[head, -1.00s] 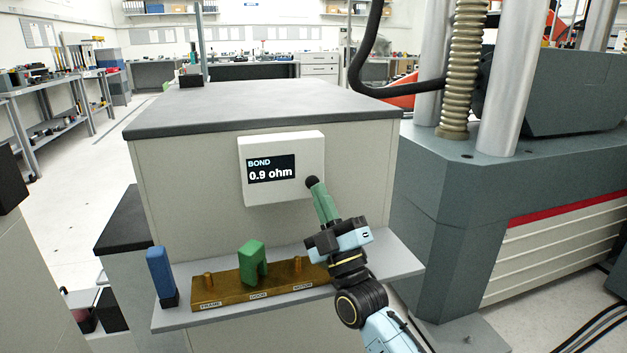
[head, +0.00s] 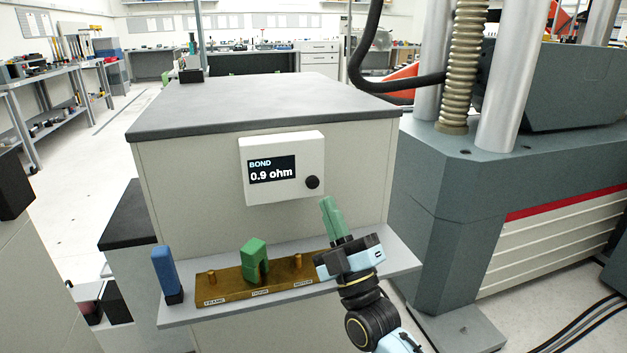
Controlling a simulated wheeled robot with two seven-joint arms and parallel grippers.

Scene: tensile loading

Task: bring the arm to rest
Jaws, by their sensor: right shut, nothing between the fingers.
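My right gripper (head: 328,203) is in front of the cabinet, over the right end of the shelf. Its green fingers are shut with nothing between them and point up, apart from the meter. The white meter box (head: 283,167) on the cabinet front reads "BOND 0.9 ohm" and has a black knob (head: 312,182) at its lower right. A green clip (head: 254,262) stands on the brass-coloured block (head: 230,288), between two short pegs. A blue block (head: 164,270) with a black base stands at the shelf's left end. My left gripper is out of view.
The grey shelf (head: 398,262) juts from the cabinet below the meter. The cabinet's dark top (head: 270,105) is clear in front. A large grey machine (head: 445,210) with silver columns stands close on the right. Black cables (head: 580,325) lie on the floor at lower right.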

